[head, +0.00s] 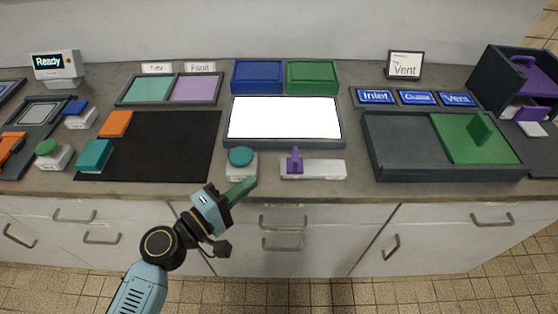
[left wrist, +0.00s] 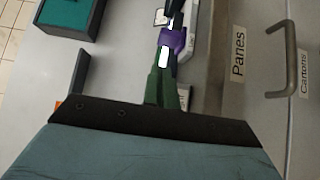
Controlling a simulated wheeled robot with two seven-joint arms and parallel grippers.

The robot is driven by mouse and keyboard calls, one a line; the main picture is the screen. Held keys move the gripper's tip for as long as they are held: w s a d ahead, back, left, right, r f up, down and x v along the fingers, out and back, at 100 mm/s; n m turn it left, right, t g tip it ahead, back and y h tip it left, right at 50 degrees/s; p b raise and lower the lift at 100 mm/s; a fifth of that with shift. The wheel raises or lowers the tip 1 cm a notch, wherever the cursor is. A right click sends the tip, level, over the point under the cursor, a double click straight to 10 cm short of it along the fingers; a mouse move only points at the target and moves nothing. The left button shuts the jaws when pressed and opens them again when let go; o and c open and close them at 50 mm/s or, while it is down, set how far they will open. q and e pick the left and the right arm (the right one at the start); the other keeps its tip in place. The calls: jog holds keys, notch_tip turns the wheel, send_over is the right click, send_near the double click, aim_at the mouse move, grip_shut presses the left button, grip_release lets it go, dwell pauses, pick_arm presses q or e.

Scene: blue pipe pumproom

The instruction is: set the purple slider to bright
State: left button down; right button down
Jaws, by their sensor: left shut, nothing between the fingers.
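The purple slider (head: 295,161) is a small upright knob near the left end of its white base (head: 325,169), at the counter's front edge. It also shows in the left wrist view (left wrist: 173,41), just beyond my fingertips. My left gripper (head: 250,184) has green fingers, shut and empty, in front of the counter edge and left of the slider. In the head view a gap shows between fingertips and knob. The closed fingers also show in the left wrist view (left wrist: 162,85). Any brightness marking on the base is unreadable. My right gripper is out of view.
A lit white panel (head: 283,117) lies behind the slider. A teal round button (head: 240,156) on a white base stands left of it, close to my gripper. A dark tray (head: 395,146) with a green section is to the right. Drawers with handles (head: 282,222) are below.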

aim_at(295, 160)
pick_arm(q)
jog(key=p+x, duration=0.1)
jog(key=x, duration=0.9)
jog(key=shift+f, duration=0.1)
dwell(0.3)
